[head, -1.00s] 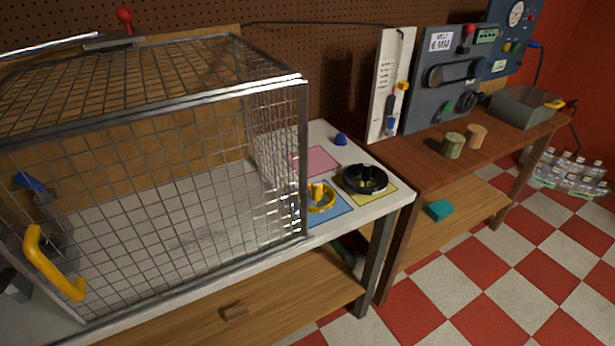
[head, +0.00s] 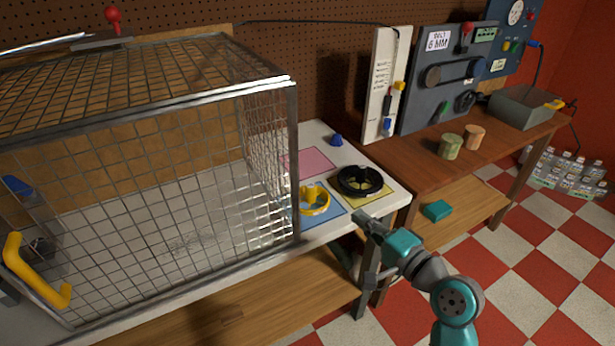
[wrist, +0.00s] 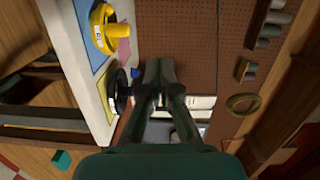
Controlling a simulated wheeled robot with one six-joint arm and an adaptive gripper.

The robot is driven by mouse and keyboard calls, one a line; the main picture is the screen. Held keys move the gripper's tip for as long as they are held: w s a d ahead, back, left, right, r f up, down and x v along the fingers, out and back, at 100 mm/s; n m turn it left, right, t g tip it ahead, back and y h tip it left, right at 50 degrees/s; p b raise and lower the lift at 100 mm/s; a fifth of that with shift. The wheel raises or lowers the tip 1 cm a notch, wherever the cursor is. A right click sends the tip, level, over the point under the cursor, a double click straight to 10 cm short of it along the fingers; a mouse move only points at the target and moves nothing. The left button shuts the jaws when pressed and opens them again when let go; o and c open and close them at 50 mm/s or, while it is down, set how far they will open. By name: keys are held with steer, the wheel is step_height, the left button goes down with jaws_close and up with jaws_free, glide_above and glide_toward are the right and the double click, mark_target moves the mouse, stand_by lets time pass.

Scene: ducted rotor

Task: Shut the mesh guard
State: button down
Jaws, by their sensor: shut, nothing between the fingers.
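The mesh guard (head: 165,190) is a wire cage with grey metal edges on the white bench at the left of the head view. A yellow handle (head: 37,275) sits low on its left part, near the picture edge. I cannot tell from this angle whether the guard is fully shut. My gripper (head: 360,218) is at the bench's right front corner, well to the right of the guard and apart from the handle. In the wrist view, its two fingers (wrist: 160,72) are together with nothing between them. The guard is not recognisable there.
A yellow wheel (head: 315,202), a black wheel (head: 360,181) and a blue knob (head: 337,140) stand at the bench's right end, close to my gripper. A wooden table (head: 420,155) with two cylinders adjoins it. Checkered floor (head: 545,245) is open at the right.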

step_height(320, 180, up, 6)
steer(key=w+a+n+g+y, duration=0.1)
steer(key=w+a+y, duration=0.1)
steer(key=w+a, duration=0.4)
steer(key=a, duration=0.6)
steer(key=shift+a, duration=0.15)
steer(key=shift+f, duration=0.1)
